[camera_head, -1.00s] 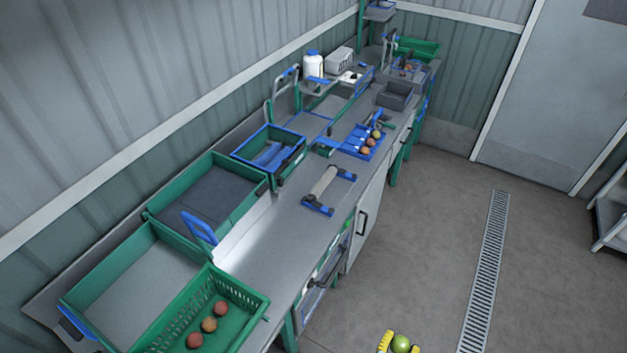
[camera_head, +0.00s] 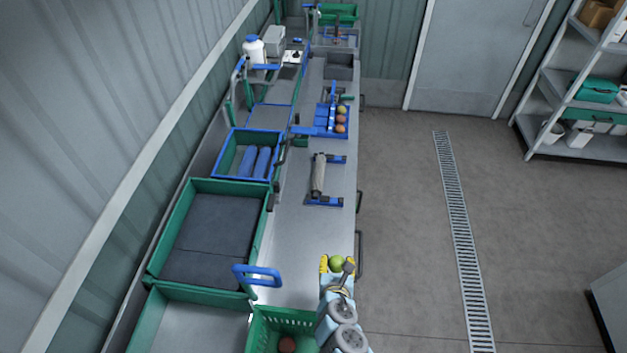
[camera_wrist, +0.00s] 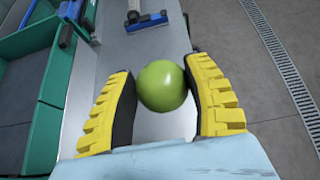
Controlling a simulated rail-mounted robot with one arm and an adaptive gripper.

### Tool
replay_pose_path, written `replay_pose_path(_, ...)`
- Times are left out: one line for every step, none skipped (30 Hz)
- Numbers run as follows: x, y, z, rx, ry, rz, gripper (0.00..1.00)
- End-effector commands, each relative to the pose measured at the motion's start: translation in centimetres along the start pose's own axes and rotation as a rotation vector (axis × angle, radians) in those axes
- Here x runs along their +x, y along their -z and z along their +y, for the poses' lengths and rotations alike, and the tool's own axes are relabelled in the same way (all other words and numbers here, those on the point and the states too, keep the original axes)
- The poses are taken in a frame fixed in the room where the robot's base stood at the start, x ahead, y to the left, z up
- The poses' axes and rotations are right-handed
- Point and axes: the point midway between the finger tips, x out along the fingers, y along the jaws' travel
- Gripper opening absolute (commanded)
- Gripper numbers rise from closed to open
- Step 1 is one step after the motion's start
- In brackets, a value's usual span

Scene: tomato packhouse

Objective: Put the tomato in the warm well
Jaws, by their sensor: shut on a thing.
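A green tomato (camera_head: 336,263) is held between the yellow-padded fingers of my gripper (camera_head: 337,266), over the front part of the bench. The wrist view shows the tomato (camera_wrist: 162,86) between the two ribbed fingers of my gripper (camera_wrist: 163,92), with metal bench top beneath it. I cannot tell which well is the warm one. Left of the gripper are a green-walled well with a dark floor (camera_head: 212,225) and, nearer, a green-walled well with a pale floor (camera_head: 195,328). Farther back is a blue-rimmed well (camera_head: 235,134) with blue rolls inside.
A blue handle (camera_head: 258,271) stands up between wells and gripper. A green perforated crate (camera_head: 290,314) holds a reddish tomato, partly behind my arm. A roller stand (camera_head: 318,178) and a blue tray (camera_head: 322,130) with tomatoes stand farther along. Bench top (camera_head: 300,235) is clear left of the gripper.

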Motion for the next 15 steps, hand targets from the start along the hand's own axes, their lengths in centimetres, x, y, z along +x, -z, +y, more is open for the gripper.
replay_pose_path(1.5, -0.5, -1.3, 0.016, 0.020, -0.001, 0.29)
replay_pose_path(2.2, -0.8, -1.7, 0.020, 0.026, -0.002, 0.29)
replay_pose_path(3.1, -1.2, -2.4, 0.025, 0.036, -0.002, 0.29)
replay_pose_path(3.9, -1.3, -3.0, 0.030, 0.043, 0.000, 0.29)
replay_pose_path(4.5, -1.4, -3.4, 0.034, 0.048, 0.001, 0.29)
replay_pose_path(5.4, -1.8, -3.9, 0.037, 0.052, -0.002, 0.29)
replay_pose_path(6.1, -1.9, -4.3, 0.041, 0.057, -0.002, 0.29)
replay_pose_path(6.8, -1.8, -4.7, 0.043, 0.063, 0.000, 0.29)
replay_pose_path(7.6, -1.9, -5.0, 0.045, 0.067, 0.001, 0.29)
replay_pose_path(8.3, -1.9, -5.2, 0.049, 0.070, 0.001, 0.29)
replay_pose_path(8.9, -1.9, -5.5, 0.051, 0.074, 0.002, 0.29)
replay_pose_path(9.8, -1.8, -5.7, 0.051, 0.076, 0.002, 0.29)
replay_pose_path(10.4, -1.8, -5.6, 0.053, 0.074, 0.001, 0.29)
replay_pose_path(11.0, -1.8, -5.7, 0.053, 0.076, 0.000, 0.29)
replay_pose_path(11.8, -1.6, -5.8, 0.054, 0.077, 0.001, 0.29)
